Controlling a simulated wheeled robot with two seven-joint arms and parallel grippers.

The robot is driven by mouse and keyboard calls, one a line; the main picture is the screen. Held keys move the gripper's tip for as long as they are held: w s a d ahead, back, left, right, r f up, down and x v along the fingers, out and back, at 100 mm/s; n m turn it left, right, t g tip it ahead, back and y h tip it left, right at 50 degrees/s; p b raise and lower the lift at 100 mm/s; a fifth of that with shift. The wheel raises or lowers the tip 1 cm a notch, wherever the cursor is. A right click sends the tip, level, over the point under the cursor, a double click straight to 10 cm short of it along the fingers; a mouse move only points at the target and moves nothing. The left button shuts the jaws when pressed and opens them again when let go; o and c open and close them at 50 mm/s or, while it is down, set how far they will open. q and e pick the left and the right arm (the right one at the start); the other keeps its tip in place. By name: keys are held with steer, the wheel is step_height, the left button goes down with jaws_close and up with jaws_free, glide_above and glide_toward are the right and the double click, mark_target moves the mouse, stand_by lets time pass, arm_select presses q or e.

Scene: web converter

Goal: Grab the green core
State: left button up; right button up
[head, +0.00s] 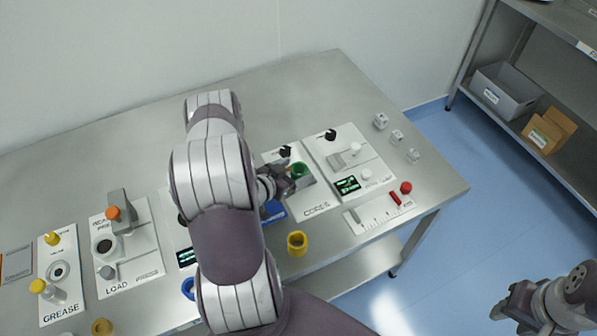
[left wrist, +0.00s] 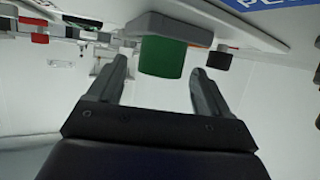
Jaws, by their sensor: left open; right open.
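The green core (head: 300,169) stands on the white panel marked CORES (head: 318,207), near the panel's far end. My left gripper (head: 290,184) is right beside it, on its left side in the head view. In the left wrist view, which looks upside down, the green core (left wrist: 163,57) shows ahead, between the two spread fingers of my left gripper (left wrist: 160,80). The fingers are open and hold nothing; I cannot tell whether they touch the core. My right gripper (head: 508,312) is open and empty, off the table at the lower right.
A yellow cup (head: 297,243) stands near the table's front edge. A blue part (head: 273,211) lies beside the CORES panel. To the right are a panel with a small screen (head: 347,185) and a ruler strip (head: 384,213) with red parts. My left arm hides the table's middle.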

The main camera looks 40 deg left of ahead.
arm_select(q)
steer(key=shift+w+f, duration=0.25)
steer(key=shift+w, duration=0.25)
steer(key=shift+s+r, duration=0.1)
steer(key=c, duration=1.1)
